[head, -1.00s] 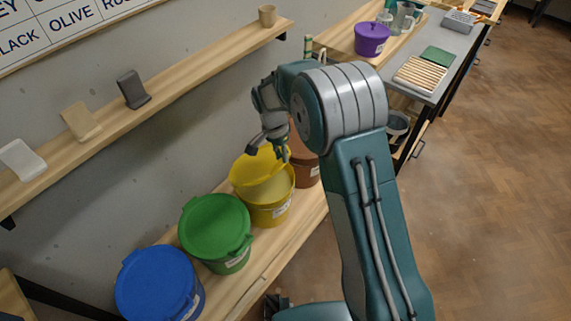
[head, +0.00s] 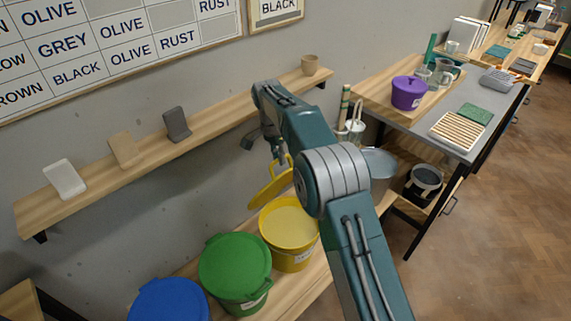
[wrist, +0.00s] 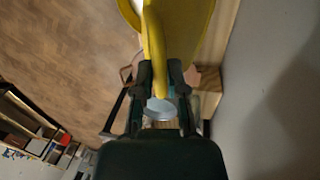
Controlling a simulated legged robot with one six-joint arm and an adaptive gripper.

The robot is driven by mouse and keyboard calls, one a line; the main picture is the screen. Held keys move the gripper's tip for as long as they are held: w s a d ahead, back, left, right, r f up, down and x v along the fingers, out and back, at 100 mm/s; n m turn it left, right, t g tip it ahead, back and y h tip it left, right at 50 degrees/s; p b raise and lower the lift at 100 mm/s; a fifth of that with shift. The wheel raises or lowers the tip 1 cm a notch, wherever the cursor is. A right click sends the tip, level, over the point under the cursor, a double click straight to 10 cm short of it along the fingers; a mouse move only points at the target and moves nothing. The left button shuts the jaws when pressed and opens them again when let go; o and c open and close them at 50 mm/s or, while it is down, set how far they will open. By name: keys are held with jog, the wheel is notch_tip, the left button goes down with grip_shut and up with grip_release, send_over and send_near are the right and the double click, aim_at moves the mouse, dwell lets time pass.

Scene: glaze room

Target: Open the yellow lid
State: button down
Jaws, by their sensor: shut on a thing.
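The yellow lid (head: 268,190) is tilted up steeply at the back left rim of the yellow bucket (head: 292,254). The bucket stands upright on the wooden bench, and its pale yellow inside shows from above. My gripper (head: 281,160) is above the lid, shut on its raised yellow edge or handle. In the wrist view my gripper (wrist: 162,78) has a yellow strip of the lid (wrist: 185,22) between its fingers. Part of the bucket's right side is hidden behind my arm.
A green lidded bucket (head: 235,267) and a blue lidded one (head: 168,302) stand to the left. A wall shelf (head: 225,120) with several small tiles and a cup runs behind. A purple lidded pot (head: 408,93) stands at the right. Open floor (head: 500,220) lies right.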

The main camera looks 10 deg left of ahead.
jog(key=shift+w+a+f, duration=0.25)
jog(key=shift+w+a, duration=0.05)
jog(key=shift+a, duration=0.35)
jog(key=c, duration=0.7)
grip_release()
jog(key=shift+w+a, duration=0.1)
jog(key=shift+a, duration=0.05)
jog(key=shift+r, duration=0.2)
jog(key=shift+w+r, duration=0.1)
jog(key=shift+r, duration=4.7)
